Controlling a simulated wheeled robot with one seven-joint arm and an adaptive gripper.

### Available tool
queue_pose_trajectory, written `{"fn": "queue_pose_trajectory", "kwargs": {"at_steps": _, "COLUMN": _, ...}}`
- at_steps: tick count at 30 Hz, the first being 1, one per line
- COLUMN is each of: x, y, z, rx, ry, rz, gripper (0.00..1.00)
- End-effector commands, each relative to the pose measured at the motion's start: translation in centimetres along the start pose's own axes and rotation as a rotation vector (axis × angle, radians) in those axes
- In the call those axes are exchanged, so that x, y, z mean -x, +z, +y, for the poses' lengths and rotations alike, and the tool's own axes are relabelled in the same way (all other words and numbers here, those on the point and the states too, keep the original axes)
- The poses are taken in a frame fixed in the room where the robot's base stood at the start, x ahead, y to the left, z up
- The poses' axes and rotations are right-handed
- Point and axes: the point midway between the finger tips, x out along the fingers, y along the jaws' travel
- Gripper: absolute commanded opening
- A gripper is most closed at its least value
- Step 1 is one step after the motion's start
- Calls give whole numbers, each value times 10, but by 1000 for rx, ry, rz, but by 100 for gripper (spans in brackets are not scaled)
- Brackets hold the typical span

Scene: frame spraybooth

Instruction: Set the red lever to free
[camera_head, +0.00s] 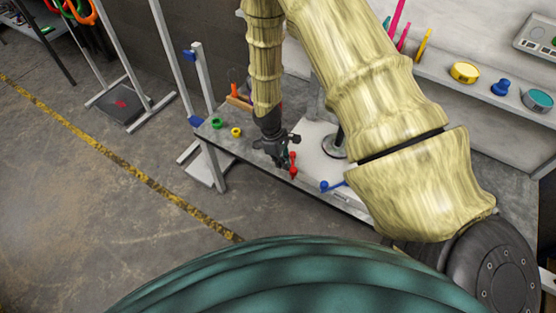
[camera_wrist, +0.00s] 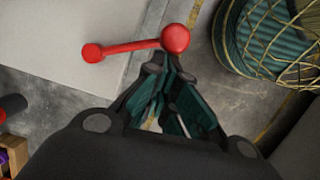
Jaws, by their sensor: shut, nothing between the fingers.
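The red lever (camera_head: 293,165) is at the front edge of the grey bench. In the wrist view it shows as a red bar (camera_wrist: 130,47) with a large round knob at its right end and a smaller ball at its left end. My gripper (camera_head: 285,165) is shut and empty, just left of the lever in the head view. In the wrist view my fingertips (camera_wrist: 165,66) point at the large knob, very close to it. I cannot tell whether they touch it. Any marking for the free position is not visible.
A blue lever (camera_head: 335,186) sits to the right on the bench's front edge. A green ring (camera_head: 216,123) and a yellow ring (camera_head: 236,132) lie at the bench's left end. A metal stand (camera_head: 205,120) rises beside that end.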

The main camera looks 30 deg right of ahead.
Motion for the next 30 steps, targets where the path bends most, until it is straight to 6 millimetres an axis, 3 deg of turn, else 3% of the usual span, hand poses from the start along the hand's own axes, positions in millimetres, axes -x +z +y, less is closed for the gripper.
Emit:
{"fn": "queue_pose_trajectory", "kwargs": {"at_steps": 22, "x": -2, "y": 6, "z": 0, "rx": 63, "ry": 15, "rz": -1, "gripper": 0}}
{"fn": "queue_pose_trajectory", "kwargs": {"at_steps": 30, "x": 4, "y": -9, "z": -2, "rx": 59, "ry": 15, "rz": 0, "gripper": 0}}
